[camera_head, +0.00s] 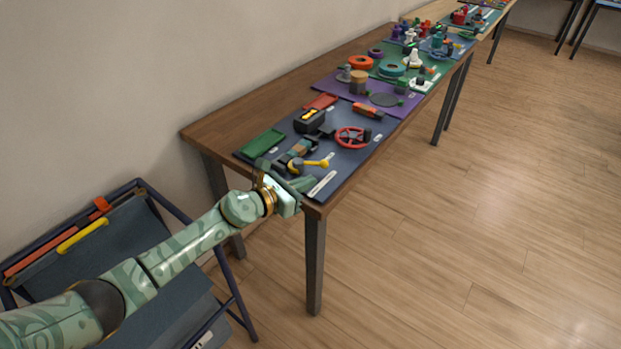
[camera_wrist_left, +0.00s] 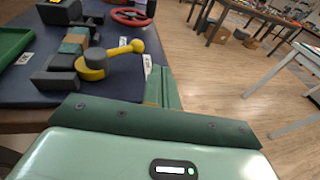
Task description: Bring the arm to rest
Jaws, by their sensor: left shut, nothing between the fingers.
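My left gripper (camera_head: 307,184) reaches in from the left in the head view, at the near corner of a long wooden table (camera_head: 203,128). It is shut with nothing held. In the left wrist view its green fingers (camera_wrist_left: 163,88) show together beside the edge of a dark blue mat (camera_wrist_left: 125,88). A yellow-handled piece (camera_head: 311,164) lies on the mat close to the fingers; it also shows in the left wrist view (camera_wrist_left: 118,51). My right gripper is not in view.
The blue mat also holds a green tray (camera_head: 262,142), a black box (camera_head: 309,120) and a red wheel (camera_head: 352,137). A purple mat (camera_head: 327,86) and more crowded mats lie farther back. A dark-framed rack (camera_head: 177,209) stands left of the table. The floor (camera_head: 470,230) at right is clear.

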